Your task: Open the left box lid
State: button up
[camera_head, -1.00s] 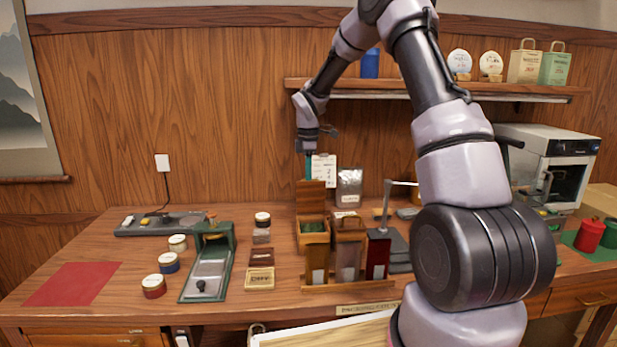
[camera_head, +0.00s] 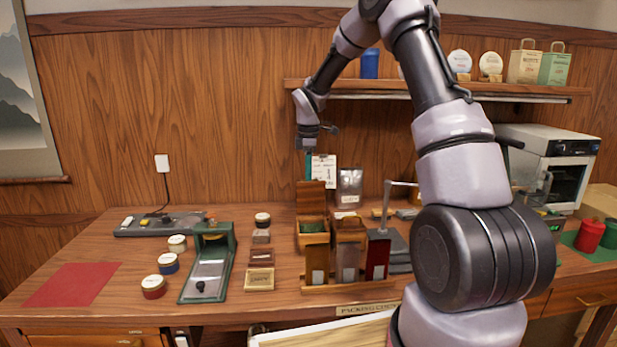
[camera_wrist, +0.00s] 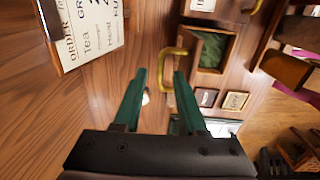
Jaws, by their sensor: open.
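The left box (camera_head: 312,240) is wooden and stands on the counter with green leaves inside. Its lid (camera_head: 311,196) stands raised at the back of the box, so the top is open. In the wrist view the open left box (camera_wrist: 229,53) shows its green contents, and a brass handle (camera_wrist: 168,62) stands beside it. My gripper (camera_head: 308,165) is above and behind the raised lid. In the wrist view my gripper (camera_wrist: 160,76) has its two green fingers apart, with the handle just beyond and partly between the tips. I cannot tell whether they touch it.
A second box (camera_head: 349,232) with a handle on its closed top stands close on the right. A clipboard (camera_head: 324,170) and a silver pouch (camera_head: 349,187) stand behind. A wall shelf (camera_head: 450,92) is above. The counter's left front holds a red mat (camera_head: 72,285).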

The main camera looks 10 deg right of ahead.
notch_tip(320, 180, up, 10)
jog(key=shift+s+f, duration=0.2)
jog(key=shift+s, duration=0.1)
